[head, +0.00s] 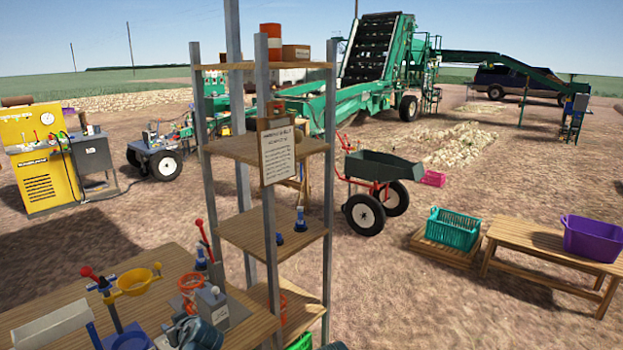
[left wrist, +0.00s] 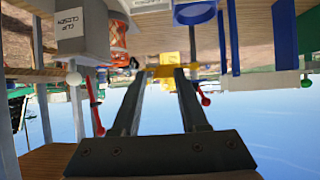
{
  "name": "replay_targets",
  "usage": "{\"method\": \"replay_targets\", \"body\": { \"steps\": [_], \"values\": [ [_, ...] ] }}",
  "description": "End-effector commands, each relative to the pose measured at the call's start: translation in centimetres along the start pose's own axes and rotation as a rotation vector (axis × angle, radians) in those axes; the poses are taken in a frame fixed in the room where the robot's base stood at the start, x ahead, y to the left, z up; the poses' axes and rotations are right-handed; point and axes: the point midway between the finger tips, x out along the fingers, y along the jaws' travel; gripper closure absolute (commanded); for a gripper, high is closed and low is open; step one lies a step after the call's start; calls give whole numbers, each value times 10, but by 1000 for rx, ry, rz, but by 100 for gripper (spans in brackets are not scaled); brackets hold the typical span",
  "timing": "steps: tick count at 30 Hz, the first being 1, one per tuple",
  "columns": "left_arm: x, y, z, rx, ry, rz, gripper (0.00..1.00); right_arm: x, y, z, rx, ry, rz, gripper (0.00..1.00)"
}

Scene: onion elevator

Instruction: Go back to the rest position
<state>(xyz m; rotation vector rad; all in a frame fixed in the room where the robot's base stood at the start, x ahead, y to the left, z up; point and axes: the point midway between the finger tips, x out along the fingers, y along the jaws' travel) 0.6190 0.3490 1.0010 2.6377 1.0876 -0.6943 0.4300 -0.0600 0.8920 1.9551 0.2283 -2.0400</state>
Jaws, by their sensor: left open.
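My left gripper (head: 176,325) is at the bottom edge of the head view, low over the wooden workbench (head: 160,268). It is small and partly hidden there. In the left wrist view, which is upside down, its two dark fingers (left wrist: 163,74) stand apart. A yellow shape shows behind their tips; I see nothing clearly gripped. The grey clip closer (head: 213,306) stands just right of the gripper in the head view, and its label shows in the left wrist view (left wrist: 82,22). My right gripper is not in view.
A yellow funnel (head: 134,281), orange netting (head: 190,283) and red-knobbed levers stand on the bench close to my left gripper. A shelf rack (head: 268,147) rises beside the bench. A wheelbarrow (head: 383,166) and low bench (head: 545,240) stand beyond. Bare ground lies between.

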Motion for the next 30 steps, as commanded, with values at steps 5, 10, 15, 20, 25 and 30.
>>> {"method": "replay_targets", "body": {
  "steps": [5,10,15,20,25,30],
  "values": [
    [-10,9,19,54,-61,2,57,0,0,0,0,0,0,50],
    [-22,19,42,120,-137,8,57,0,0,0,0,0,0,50],
    [-41,33,73,221,-242,29,57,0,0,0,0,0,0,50],
    [-72,48,116,370,-388,74,57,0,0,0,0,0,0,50],
    [-125,65,176,602,-593,177,57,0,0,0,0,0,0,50],
    [-192,72,232,879,-805,336,57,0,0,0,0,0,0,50]
  ]
}}
